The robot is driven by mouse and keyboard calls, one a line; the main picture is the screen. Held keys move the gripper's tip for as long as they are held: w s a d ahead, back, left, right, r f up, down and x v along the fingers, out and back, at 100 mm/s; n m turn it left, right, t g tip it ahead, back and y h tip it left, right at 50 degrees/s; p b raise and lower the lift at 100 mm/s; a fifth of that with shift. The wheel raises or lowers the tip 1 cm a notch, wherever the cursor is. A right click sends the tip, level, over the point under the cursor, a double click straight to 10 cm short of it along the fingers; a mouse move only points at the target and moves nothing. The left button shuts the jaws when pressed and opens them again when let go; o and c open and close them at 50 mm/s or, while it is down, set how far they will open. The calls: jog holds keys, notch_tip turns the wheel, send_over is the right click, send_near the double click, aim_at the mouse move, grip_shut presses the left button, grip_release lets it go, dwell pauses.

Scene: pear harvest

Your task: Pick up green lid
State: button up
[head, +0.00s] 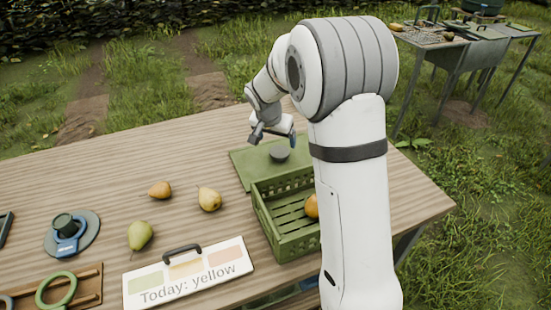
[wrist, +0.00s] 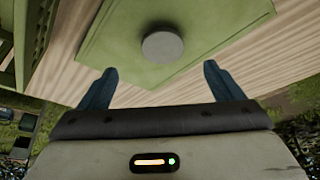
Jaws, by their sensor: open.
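The green lid (head: 251,165) is a flat panel on the wooden table, just behind the green crate in the head view. A round grey knob (head: 279,154) stands on it. In the wrist view the lid (wrist: 118,55) lies ahead of the fingers, with its knob (wrist: 162,45) near the middle of the gap's line. My gripper (head: 272,138) is above the lid near the knob. In the wrist view my gripper (wrist: 156,85) has its two blue-grey fingers wide apart with nothing between them. My arm hides the lid's right part in the head view.
The slatted green crate (head: 265,222) holds an orange-yellow fruit (head: 311,206). Several pears, including a green one (head: 140,235), lie left of it. A sign reading "Today: yellow" (head: 188,274) lies in front. The table's back left (head: 100,175) is clear.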

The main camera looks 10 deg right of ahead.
aim_at(280, 152)
jog(key=x, duration=0.8)
jog(key=shift+w+f+p, duration=0.25)
jog(key=shift+w+p, duration=0.1)
jog(key=shift+p, duration=0.05)
jog(key=shift+c, duration=0.5)
jog(key=c, duration=1.1)
